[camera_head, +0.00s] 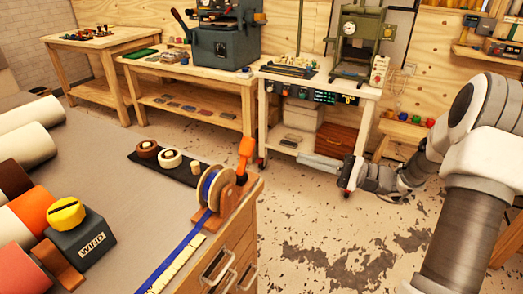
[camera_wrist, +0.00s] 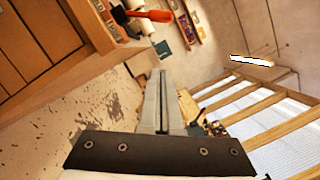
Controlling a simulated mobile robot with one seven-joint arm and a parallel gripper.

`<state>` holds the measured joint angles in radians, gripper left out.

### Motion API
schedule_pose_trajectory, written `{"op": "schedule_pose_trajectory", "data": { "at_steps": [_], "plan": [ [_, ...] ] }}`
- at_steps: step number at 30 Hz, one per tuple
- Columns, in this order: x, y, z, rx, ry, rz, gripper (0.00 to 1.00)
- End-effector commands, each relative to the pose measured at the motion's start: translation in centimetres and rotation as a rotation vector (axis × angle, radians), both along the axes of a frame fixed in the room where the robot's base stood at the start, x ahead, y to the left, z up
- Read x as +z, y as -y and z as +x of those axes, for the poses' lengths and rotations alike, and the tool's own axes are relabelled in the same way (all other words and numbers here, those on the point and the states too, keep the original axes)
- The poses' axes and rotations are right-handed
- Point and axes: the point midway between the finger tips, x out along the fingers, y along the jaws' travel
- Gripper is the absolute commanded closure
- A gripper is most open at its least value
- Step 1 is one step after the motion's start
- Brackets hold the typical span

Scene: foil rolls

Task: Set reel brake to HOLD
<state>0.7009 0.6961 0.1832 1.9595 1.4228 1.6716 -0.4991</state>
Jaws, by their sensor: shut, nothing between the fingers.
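The reel (camera_head: 214,188), a pale spool wound with blue ribbon, stands on a wooden bracket at the bench's right corner. Its orange brake lever (camera_head: 246,147) points up beside the reel, leaning slightly right. The lever also shows near the top of the wrist view (camera_wrist: 152,15). No HOLD marking is legible. My gripper (camera_head: 303,158) is to the right of the lever, over the floor beyond the bench edge, apart from the lever. In the wrist view its long grey fingers (camera_wrist: 163,73) are together with nothing between them.
The grey-topped bench (camera_head: 110,155) carries several rolls at left, a WIND box (camera_head: 90,237) with a yellow knob, and a dark mat (camera_head: 143,157) with small rolls. Drawer handles (camera_head: 215,265) stick out from its side. A white cart (camera_head: 312,85) stands behind. Floor right of the bench is clear.

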Motion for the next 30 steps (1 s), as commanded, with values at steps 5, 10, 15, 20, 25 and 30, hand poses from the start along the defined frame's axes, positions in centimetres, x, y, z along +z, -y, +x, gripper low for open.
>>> {"op": "schedule_pose_trajectory", "data": {
  "at_steps": [5, 10, 15, 20, 25, 30],
  "plan": [
    [0.0, -0.3, 0.1, 0.002, 0.000, -0.001, 1.00],
    [0.2, -2.2, 0.8, 0.005, 0.000, -0.001, 1.00],
    [0.7, -5.5, 2.1, 0.007, 0.001, -0.002, 1.00],
    [1.2, -8.8, 3.3, 0.006, 0.002, -0.002, 1.00],
    [2.3, -10.2, 2.3, 0.001, 0.000, -0.003, 1.00],
    [3.2, -10.8, 1.3, 0.001, 0.000, -0.003, 1.00]
  ]
}}
